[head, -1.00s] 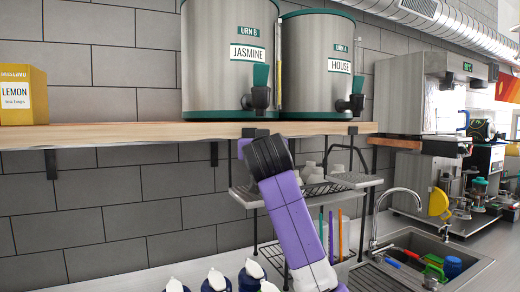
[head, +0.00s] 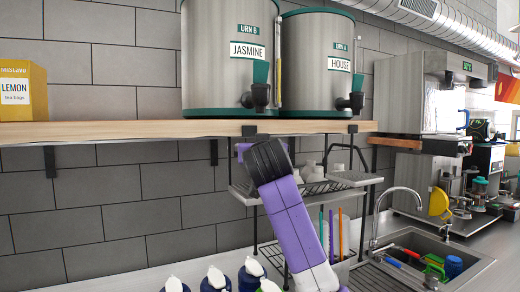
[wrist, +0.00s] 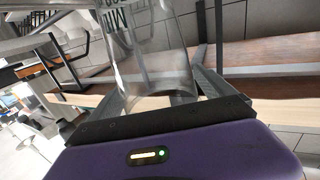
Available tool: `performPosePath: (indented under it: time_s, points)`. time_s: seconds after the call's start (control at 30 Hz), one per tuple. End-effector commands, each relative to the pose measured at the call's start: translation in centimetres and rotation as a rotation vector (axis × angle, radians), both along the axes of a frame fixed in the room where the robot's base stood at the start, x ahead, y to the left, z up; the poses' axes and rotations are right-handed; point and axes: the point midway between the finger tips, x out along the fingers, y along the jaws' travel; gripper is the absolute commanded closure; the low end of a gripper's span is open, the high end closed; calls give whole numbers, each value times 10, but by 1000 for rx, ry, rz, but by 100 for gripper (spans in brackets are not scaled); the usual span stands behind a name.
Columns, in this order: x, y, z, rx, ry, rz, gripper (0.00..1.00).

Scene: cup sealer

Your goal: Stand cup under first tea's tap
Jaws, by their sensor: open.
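A clear, see-through cup (wrist: 155,60) shows in the wrist view between the two fingers of my gripper (wrist: 168,88). The fingers are open on either side of it; I cannot tell whether they touch it or what it rests on. In the head view the cup cannot be made out, and my arm hides the fingers. Two steel urns stand on the wooden shelf: JASMINE (head: 215,60) on the left and HOUSE (head: 315,65) on the right. The Jasmine tap (head: 260,92) and the House tap (head: 352,100) jut out over the shelf's front.
The wooden shelf (head: 110,132) holds a yellow lemon tea box (head: 20,92) at far left. Below it stands a wire rack (head: 345,180) with white cups. Several blue bottles (head: 215,281) stand on the counter. A sink (head: 425,250) and steel machine (head: 405,95) are at right.

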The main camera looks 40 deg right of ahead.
Motion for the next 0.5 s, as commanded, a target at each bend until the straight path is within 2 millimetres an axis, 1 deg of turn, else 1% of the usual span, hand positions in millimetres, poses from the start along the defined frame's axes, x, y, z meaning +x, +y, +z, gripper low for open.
performPosePath:
  time_s: [0.13, 0.23, 0.5]
  points:
    - [-1, 1, 5, -1, 0, 0, 7]
    - [-10, 10, 2, 0, -2, 2, 7]
    - [-53, 44, 1, 0, -4, 3, 7]
